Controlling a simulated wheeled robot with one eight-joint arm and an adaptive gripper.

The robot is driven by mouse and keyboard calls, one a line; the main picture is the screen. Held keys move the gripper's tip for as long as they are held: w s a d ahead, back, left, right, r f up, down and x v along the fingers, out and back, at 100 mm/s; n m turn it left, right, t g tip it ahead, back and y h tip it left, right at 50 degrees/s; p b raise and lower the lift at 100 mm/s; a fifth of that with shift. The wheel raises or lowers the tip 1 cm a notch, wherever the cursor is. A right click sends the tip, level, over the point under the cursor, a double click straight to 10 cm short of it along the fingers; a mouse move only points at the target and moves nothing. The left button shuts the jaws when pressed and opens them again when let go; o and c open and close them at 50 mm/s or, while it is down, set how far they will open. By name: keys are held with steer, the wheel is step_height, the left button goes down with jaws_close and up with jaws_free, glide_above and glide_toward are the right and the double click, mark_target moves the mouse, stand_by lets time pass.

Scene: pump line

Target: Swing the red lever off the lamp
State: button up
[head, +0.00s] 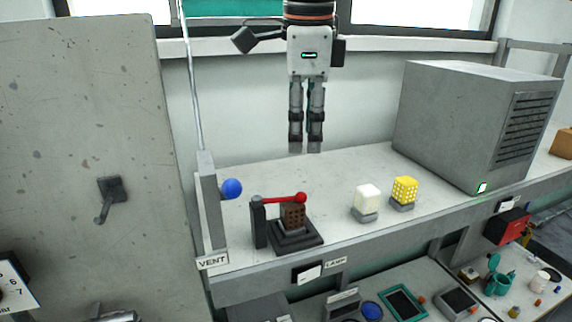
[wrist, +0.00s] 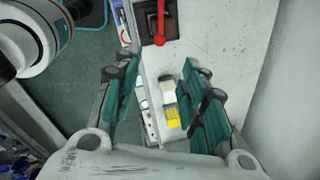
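The red lever (head: 284,199) runs from a dark upright post (head: 259,224) on the left to a round red knob at its right end. It crosses over a brown perforated block, seemingly the lamp (head: 294,217), on a dark stepped base. In the wrist view the lever (wrist: 160,22) shows at the top, over the dark base. A LAMP label (head: 335,262) is on the bench's front edge. My gripper (head: 306,151) hangs fingers down above the back of the bench, apart from the lever. In the wrist view its fingers (wrist: 157,72) are spread with nothing held between them.
A white cube (head: 367,197) and a yellow cube (head: 404,190) stand right of the lever. A blue ball (head: 231,188) is behind the post, beside an upright grey plate (head: 209,205) over the VENT label. A large grey box (head: 450,125) stands at the back right.

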mark_target(302, 193)
steer(key=f+b, duration=0.3)
steer(key=f, duration=0.1)
steer(key=w+f+b, duration=0.1)
steer(key=f+b, duration=0.2)
steer(key=f, duration=0.1)
steer(key=w+f+b, duration=0.1)
steer(key=f+b, duration=0.1)
steer(key=f, duration=0.3)
steer(key=shift+w+d+f+b, duration=0.1)
steer(key=shift+w+b, duration=0.15)
steer(key=shift+b, duration=0.15)
steer(key=shift+c, duration=0.3)
jaws_close()
